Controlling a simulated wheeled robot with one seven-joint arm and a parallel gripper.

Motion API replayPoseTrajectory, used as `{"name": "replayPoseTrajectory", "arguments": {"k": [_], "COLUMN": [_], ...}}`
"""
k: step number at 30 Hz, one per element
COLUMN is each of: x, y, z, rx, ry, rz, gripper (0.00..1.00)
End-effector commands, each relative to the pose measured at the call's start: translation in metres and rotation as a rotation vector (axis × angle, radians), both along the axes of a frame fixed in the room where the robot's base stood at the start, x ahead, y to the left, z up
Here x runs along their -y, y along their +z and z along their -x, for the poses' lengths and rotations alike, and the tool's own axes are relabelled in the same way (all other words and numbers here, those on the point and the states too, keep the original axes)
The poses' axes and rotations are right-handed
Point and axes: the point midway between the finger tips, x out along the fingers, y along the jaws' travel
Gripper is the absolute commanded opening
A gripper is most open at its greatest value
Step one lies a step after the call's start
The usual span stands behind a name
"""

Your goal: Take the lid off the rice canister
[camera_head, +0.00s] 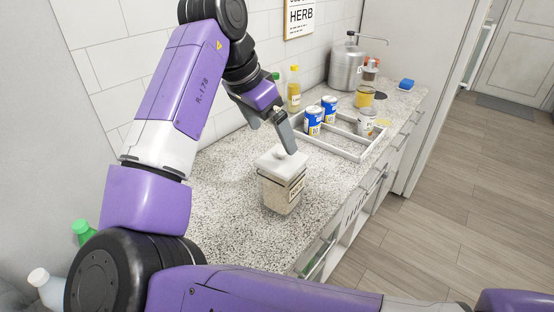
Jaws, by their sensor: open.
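The rice canister (281,192) stands upright on the speckled counter, with a dark-framed label on its front. Its pale lid (279,163) sits on top, with a small knob in the middle. My gripper (272,142) is open and empty, just above and behind the lid. One grey finger reaches down close to the lid's right side in the picture; the other shows further left. I cannot tell whether a finger touches the lid.
Behind the canister is a white divided tray (345,150) with blue cans (313,121) and a jar. The counter left of the canister is clear.

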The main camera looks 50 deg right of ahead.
Motion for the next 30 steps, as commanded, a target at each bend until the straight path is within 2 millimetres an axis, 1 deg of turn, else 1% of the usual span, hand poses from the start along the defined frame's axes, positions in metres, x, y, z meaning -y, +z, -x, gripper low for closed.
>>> {"name": "replayPoseTrajectory", "arguments": {"k": [11,15,18,22,28,29,30], "x": [0.015,0.027,0.031,0.034,0.034,0.034,0.034], "y": [-0.032,-0.049,-0.061,-0.069,-0.069,-0.069,-0.069], "z": [0.003,0.004,0.005,0.005,0.005,0.005,0.005], "rx": [0.002,0.003,0.003,0.004,0.005,0.005,0.005], "ry": [-0.007,-0.006,-0.006,-0.006,-0.006,-0.006,-0.006], "rz": [-0.002,-0.002,-0.002,-0.001,-0.001,-0.001,-0.001], "gripper": [1.00,1.00,1.00,1.00,1.00,0.96,0.88]}}
